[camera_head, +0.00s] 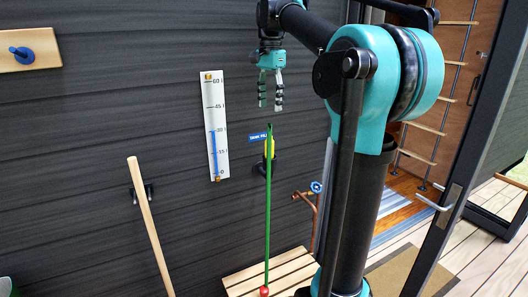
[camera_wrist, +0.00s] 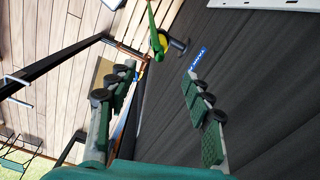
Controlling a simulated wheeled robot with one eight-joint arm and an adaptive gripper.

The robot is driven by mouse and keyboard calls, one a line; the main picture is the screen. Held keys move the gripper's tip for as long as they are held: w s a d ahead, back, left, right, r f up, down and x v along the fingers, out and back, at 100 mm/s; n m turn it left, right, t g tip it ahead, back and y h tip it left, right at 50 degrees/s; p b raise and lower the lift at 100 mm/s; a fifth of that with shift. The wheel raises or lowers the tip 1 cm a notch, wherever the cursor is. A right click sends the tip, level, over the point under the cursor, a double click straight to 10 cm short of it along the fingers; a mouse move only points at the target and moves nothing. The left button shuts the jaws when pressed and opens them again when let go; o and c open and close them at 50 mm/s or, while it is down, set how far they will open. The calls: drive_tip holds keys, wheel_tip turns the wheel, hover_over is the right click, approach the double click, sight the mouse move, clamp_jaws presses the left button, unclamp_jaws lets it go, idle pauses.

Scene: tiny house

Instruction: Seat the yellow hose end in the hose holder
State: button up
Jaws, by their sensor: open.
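The yellow hose end (camera_head: 272,147) shows at the dark wall, partly hidden behind a thin, straight green length (camera_head: 267,215) that reaches down to a red tip. The black hose holder (camera_head: 261,168) is on the wall right beside the yellow part. In the wrist view the yellow piece (camera_wrist: 163,42) lies close against the black holder (camera_wrist: 179,45), with the green length (camera_wrist: 152,28) crossing near it. I cannot tell whether the yellow end is seated. My gripper (camera_head: 270,104) is open and empty, pointing down above the green top. Its spread fingers also show in the wrist view (camera_wrist: 158,74).
A blue label (camera_head: 258,136) and a white gauge board (camera_head: 215,125) are on the wall. A copper pipe with a blue valve (camera_head: 316,187) stands at right, above a slatted wooden platform (camera_head: 245,281). A wooden pole (camera_head: 150,225) leans at left. An open door frame (camera_head: 455,190) is at right.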

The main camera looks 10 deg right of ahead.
sight(270, 148)
wheel_tip(270, 148, down, 17)
drive_tip(key=shift+s+r, duration=0.1)
drive_tip(key=shift+r, duration=0.05)
clamp_jaws()
idle(0.7)
drive_tip(key=shift+r, duration=0.1)
